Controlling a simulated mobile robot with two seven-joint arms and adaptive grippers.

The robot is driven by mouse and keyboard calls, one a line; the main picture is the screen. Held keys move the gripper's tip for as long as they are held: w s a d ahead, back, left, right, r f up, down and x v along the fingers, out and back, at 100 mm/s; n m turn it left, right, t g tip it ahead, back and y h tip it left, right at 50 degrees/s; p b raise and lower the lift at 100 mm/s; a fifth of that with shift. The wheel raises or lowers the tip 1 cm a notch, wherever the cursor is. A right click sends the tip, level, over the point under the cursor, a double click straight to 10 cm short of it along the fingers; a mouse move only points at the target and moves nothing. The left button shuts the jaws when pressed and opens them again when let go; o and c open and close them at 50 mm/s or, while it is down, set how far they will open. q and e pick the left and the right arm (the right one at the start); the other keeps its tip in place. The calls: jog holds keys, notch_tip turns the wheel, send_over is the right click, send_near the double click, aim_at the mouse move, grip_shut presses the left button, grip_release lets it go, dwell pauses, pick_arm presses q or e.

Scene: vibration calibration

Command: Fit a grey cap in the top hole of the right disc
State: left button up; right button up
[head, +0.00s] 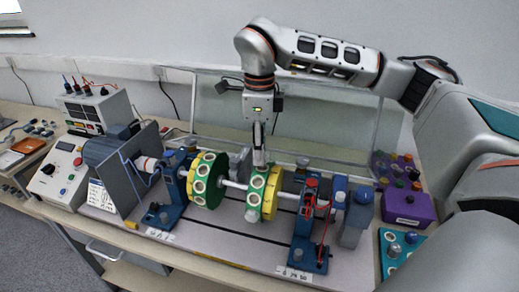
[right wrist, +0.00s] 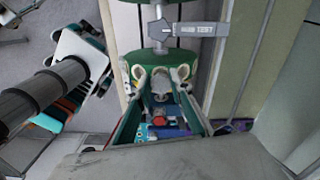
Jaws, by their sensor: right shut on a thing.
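The right disc (head: 262,190), green-faced with a yellow rim and pale-ringed holes, sits on a horizontal shaft. A similar left disc (head: 205,181) is beside it. My right gripper (head: 259,163) points straight down at the top of the right disc. It is shut on what looks like a small grey cap (right wrist: 160,84), seen between the fingers in the right wrist view. The green disc edge (right wrist: 160,73) lies close to the fingertips there. Whether the cap is in the top hole cannot be told; the fingers hide it in the head view. My left gripper is not in view.
Blue bearing stands (head: 308,225) hold the shaft ends. A purple box (head: 407,208) and a teal tray (head: 385,262) with knob-like parts stand at the right. A grey panel (head: 122,178) and control boxes stand at the left. A clear screen (head: 215,108) stands behind.

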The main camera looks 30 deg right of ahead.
jog(key=shift+f, duration=0.25)
jog(key=shift+f, duration=0.45)
dwell(0.6)
jog(key=shift+f+b, duration=0.3)
jog(key=shift+f, duration=0.2)
dwell(0.4)
jog(key=o, duration=0.7)
jog(key=shift+r, duration=0.2)
notch_tip(320, 180, up, 12)
jog(key=shift+f, duration=0.2)
